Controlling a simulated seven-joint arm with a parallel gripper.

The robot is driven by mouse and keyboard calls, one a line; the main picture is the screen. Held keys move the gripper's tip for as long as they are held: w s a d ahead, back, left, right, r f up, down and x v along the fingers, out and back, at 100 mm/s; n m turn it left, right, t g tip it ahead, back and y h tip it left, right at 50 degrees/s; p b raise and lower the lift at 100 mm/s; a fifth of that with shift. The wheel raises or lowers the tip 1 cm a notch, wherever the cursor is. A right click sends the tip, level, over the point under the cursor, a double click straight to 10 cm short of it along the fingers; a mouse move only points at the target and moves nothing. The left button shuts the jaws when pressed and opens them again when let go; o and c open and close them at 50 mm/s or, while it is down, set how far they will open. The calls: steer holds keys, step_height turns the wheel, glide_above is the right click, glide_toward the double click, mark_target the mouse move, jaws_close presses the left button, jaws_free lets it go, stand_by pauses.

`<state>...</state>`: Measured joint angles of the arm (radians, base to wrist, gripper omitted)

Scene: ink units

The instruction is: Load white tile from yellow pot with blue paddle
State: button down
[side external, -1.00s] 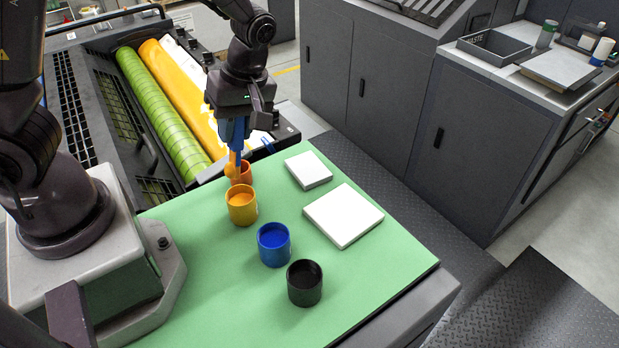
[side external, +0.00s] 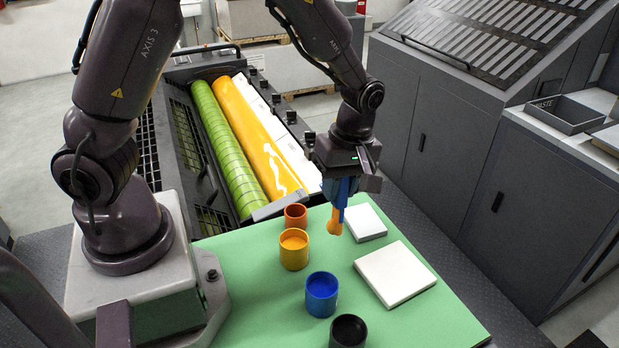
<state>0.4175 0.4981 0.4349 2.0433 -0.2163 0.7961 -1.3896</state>
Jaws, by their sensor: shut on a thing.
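My gripper (side external: 341,180) is shut on the blue paddle (side external: 342,198), which hangs down. Its lower end is coated in yellow-orange ink (side external: 334,226). The coated end shows just left of the small white tile (side external: 366,224); its height above the mat is hard to tell. A larger white tile (side external: 396,275) lies nearer the camera. Both tile tops look clean. The yellow pot (side external: 293,255), holding yellow-orange ink, stands left of the paddle, apart from it.
An orange-red pot (side external: 295,216) stands behind the yellow pot. A blue pot (side external: 321,296) and a black pot (side external: 348,332) stand in front. All are on a green mat (side external: 250,300). A press with green and yellow rollers (side external: 260,135) stands behind.

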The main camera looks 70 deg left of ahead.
steer(key=w+d+t, duration=0.1)
steer(key=w+d, duration=0.5)
steer(key=w, duration=0.2)
step_height(320, 180, down, 6)
steer(key=h, duration=0.1)
steer(key=shift+d+n, duration=0.3)
steer(key=shift+n, duration=0.1)
steer(key=shift+f, duration=0.6)
stand_by(1.2)
step_height(320, 180, up, 5)
steer(key=shift+r, duration=0.1)
stand_by(0.4)
